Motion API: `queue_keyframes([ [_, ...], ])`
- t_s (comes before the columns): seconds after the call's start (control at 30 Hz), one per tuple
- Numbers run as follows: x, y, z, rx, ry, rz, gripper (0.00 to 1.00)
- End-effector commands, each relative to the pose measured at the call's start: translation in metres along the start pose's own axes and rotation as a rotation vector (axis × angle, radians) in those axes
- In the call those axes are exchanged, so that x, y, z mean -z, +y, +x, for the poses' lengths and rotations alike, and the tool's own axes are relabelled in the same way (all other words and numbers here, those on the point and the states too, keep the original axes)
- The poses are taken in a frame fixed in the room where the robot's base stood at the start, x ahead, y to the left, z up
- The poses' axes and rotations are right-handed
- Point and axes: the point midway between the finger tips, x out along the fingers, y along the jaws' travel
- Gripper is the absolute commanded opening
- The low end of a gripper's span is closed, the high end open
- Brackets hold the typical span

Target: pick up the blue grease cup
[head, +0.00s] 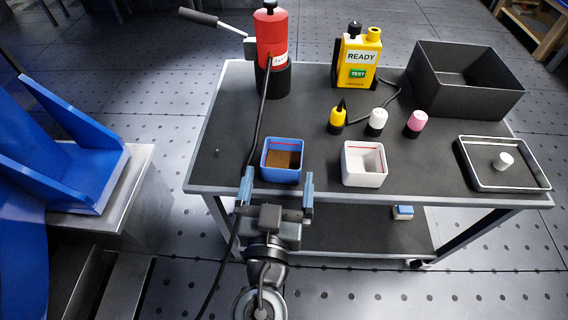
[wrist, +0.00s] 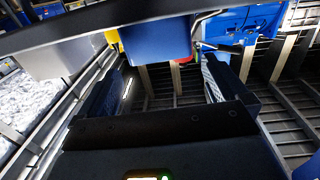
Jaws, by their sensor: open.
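The blue grease cup (head: 281,176) stands upright near the front edge of the cart top, with brown contents and a red line inside. In the wrist view the blue cup (wrist: 156,40) hangs into the picture from the top, just beyond my fingers. My gripper (head: 277,183) is open, one finger left and one right of the cup's front side, at the cart's front edge. In the wrist view my gripper (wrist: 165,70) shows an empty gap between its fingers. I cannot tell whether the fingertips overlap the cup's sides.
A white cup (head: 364,177) stands right of the blue one. Behind are a red bottle (head: 271,40) with a hose, small yellow, white and pink bottles, a yellow tester (head: 358,60) and a dark bin (head: 464,95). A shallow tray (head: 520,187) lies at right.

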Motion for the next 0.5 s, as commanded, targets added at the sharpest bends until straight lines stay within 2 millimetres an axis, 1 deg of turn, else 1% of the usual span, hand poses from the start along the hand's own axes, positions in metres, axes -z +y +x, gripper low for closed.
queue_keyframes([
  [0.03,0.001,0.000,0.006,-0.002,0.000,0.001,1.00],
  [0.27,-0.004,-0.001,0.029,-0.001,-0.002,0.000,1.00],
  [0.4,-0.009,-0.002,0.050,0.000,-0.003,-0.001,1.00],
  [0.5,-0.008,-0.002,0.062,0.000,-0.002,0.000,1.00],
])
